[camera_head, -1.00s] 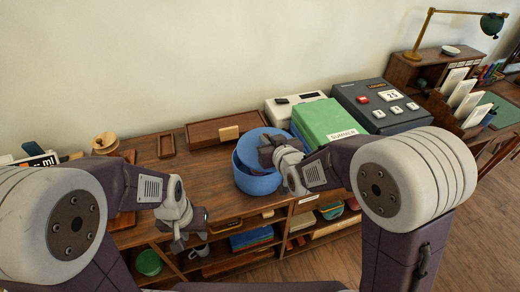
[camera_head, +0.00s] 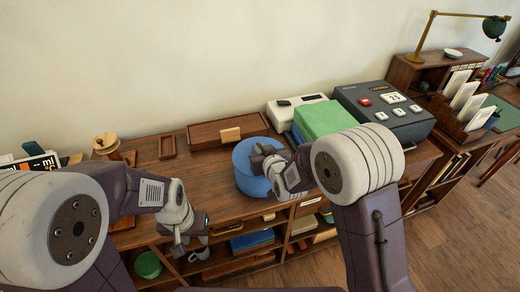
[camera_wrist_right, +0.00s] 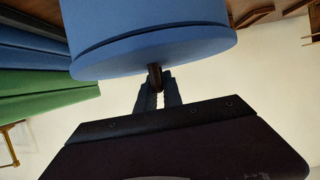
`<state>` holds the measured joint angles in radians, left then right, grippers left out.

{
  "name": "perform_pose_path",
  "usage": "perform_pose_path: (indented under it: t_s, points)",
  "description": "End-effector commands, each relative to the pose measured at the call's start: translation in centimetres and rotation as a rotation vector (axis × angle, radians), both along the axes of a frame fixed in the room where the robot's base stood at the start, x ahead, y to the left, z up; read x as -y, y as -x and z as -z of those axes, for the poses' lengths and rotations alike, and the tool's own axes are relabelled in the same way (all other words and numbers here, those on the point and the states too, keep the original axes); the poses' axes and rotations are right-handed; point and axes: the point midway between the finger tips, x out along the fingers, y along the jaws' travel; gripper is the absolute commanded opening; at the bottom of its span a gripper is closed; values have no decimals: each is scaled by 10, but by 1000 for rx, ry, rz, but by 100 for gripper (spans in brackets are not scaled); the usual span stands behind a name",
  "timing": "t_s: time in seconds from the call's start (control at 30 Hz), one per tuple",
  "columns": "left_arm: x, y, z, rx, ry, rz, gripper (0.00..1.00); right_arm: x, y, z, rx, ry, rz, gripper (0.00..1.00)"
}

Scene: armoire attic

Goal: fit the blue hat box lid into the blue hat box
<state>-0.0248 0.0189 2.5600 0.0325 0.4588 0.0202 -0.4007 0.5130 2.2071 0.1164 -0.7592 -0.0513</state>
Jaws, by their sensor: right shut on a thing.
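The blue hat box (camera_head: 256,187) stands on the wooden cabinet top, and its wall also shows in the right wrist view (camera_wrist_right: 150,20). The blue hat box lid (camera_head: 243,152) covers its mouth. In the right wrist view the lid (camera_wrist_right: 190,50) has a thin dark line between it and the box wall; I cannot tell if it is fully seated. My right gripper (camera_wrist_right: 156,85) is shut on the lid's dark knob; in the head view it is above the box (camera_head: 264,153). My left gripper (camera_head: 190,243) hangs in front of the cabinet, away from the box; its opening is unclear.
A green and blue stack (camera_head: 325,118) and a dark grey machine (camera_head: 385,108) stand to the right of the box. A wooden tray (camera_head: 212,138) lies behind it. Open shelves with a green container (camera_head: 147,265) are below. The cabinet top left of the box is mostly clear.

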Motion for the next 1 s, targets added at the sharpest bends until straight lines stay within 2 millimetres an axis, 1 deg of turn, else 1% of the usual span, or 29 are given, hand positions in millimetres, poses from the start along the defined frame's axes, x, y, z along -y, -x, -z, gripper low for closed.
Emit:
perform_pose_path:
  t_s: [0.1, 0.13, 0.17, 0.2, 0.5, 0.57, 0.63, 0.67, 0.73, 0.87, 1.0]
  points:
    - [0, 0, 6, 0, 0, 0, 36, 0, 0, 5, 1, 0, 0, 0]
    - [0, 0, 5, 0, 0, 0, 36, 0, 0, 5, 0, 0, 0, 13]
    - [0, 0, 4, 0, 0, 0, 36, 0, 0, 4, 0, 0, 0, 22]
    - [0, 0, 4, 0, 0, 0, 36, 0, 0, 4, 0, 0, 0, 32]
    - [0, 0, 3, 0, 0, 0, 36, 0, 0, 3, 0, 0, 0, 32]
    - [0, 0, 0, 0, 0, 0, 36, 0, 0, 0, 0, 0, 0, 32]
    - [0, 0, -9, 0, 0, 0, 36, 0, 0, -9, 0, 0, 0, 32]
    - [0, 0, -5, 0, 0, 0, 36, 1, 5, -7, -1, 0, 0, 32]
    - [0, 0, -4, 0, 0, 0, 36, 5, 17, -11, -1, 0, -1, 32]
    - [0, 0, -6, 0, 0, 0, 36, 14, 45, -24, 0, 0, -2, 32]
    - [0, 0, -9, 0, 0, 0, 36, 25, 79, -40, 2, -1, -1, 32]
